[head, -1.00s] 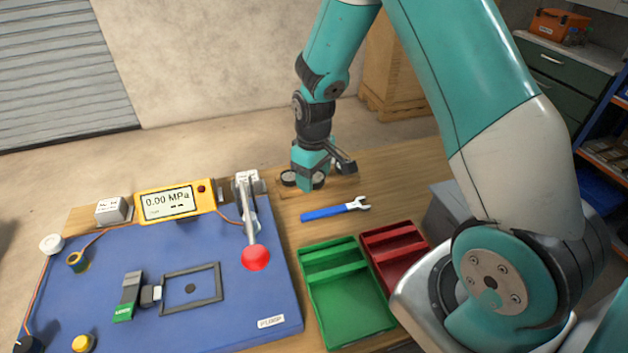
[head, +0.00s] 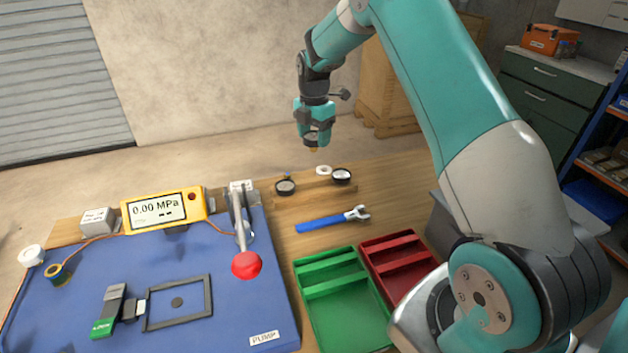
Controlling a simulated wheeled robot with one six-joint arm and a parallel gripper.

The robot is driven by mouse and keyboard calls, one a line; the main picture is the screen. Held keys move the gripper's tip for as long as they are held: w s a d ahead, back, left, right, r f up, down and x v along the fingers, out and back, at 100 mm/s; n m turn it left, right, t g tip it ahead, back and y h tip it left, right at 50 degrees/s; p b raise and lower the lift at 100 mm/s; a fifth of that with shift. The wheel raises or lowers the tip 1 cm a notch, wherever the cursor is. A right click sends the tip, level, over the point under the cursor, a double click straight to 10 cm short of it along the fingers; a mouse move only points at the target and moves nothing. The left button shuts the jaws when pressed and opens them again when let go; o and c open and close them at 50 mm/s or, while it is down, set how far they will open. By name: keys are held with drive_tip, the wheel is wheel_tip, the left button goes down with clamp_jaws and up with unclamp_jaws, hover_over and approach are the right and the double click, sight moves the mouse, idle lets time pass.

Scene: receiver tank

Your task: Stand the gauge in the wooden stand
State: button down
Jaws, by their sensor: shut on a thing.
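My gripper (head: 314,132) is shut on a gauge (head: 313,149) and holds it in the air above and behind the wooden stand. The brass stem of the gauge points down, and the jaws hide most of its body. The wooden stand (head: 314,196) is a low block on the bench. Two dark round gauges are at it, one at the left end (head: 285,187) and one at the right end (head: 341,176). A small white ring (head: 323,170) shows behind the stand, between these gauges.
A blue wrench (head: 330,220) lies in front of the stand. A green tray (head: 340,300) and a red tray (head: 403,265) are nearer. The blue pump panel (head: 225,320) with a red-knobbed lever (head: 245,265) and yellow display (head: 163,210) fills the left.

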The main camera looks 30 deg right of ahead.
sight(314, 179)
wheel_tip(314, 179, down, 14)
drive_tip(key=shift+f+p, duration=0.1)
drive_tip(key=shift+p, duration=1.1)
drive_tip(key=shift+f, duration=0.25)
drive_tip(key=shift+c, duration=1.3)
unclamp_jaws()
drive_tip(key=shift+r, duration=0.1)
